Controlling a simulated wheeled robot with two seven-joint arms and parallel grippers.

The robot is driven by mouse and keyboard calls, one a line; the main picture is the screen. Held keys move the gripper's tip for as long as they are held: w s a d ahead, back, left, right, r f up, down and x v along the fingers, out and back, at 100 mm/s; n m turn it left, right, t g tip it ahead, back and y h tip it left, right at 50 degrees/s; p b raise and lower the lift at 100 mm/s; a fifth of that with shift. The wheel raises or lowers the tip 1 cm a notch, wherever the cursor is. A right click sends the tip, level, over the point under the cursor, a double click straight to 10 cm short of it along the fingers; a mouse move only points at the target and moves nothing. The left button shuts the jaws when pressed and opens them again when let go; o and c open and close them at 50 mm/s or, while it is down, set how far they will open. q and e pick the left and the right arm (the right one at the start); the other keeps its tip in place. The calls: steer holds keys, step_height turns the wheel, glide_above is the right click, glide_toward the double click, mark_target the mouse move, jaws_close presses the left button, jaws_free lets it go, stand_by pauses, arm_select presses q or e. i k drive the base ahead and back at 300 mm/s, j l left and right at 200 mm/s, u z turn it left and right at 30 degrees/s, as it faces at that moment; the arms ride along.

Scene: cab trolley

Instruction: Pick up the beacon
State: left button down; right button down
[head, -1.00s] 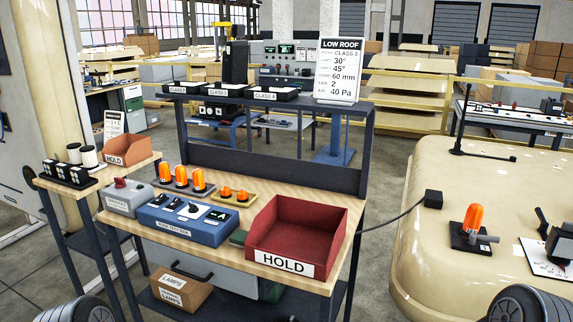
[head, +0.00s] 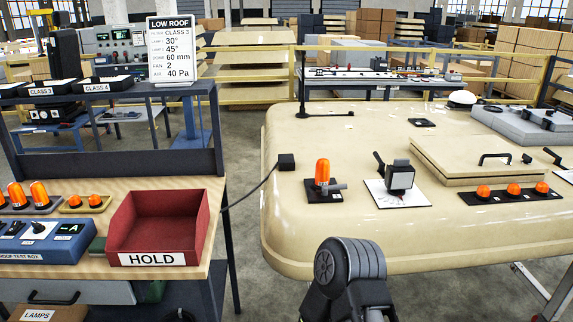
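An orange beacon (head: 322,171) stands upright on a small black base plate on the cream cab roof (head: 370,130), near its left front. A grey fitting sticks out from its side to the right. Three taller orange lamps (head: 38,192) stand in a tray on the wooden bench at the left, with smaller orange ones beside them. Three low orange lamps (head: 513,190) sit on a black strip at the right of the roof. Neither of my grippers shows. Only a dark ribbed link of one of my arms rises at the bottom middle, in front of the roof edge.
A red HOLD bin (head: 153,259) and a blue roof test box (head: 40,247) stand on the bench. A black box (head: 287,161) with a cable is left of the beacon. A gauge on a white plate (head: 397,200) is close on its right. A gap separates bench and roof.

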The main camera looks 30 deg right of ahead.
mark_target(322, 171)
steer(key=z, duration=1.4)
steer(key=i+l, duration=0.1)
steer(key=l, duration=0.25)
steer(key=i+l, duration=0.15)
steer(key=l, duration=0.2)
steer(key=i+l, duration=0.1)
steer(key=l, duration=0.25)
steer(key=i+l, duration=0.1)
steer(key=l, duration=0.25)
steer(key=i+l, duration=0.1)
steer(key=l, duration=0.3)
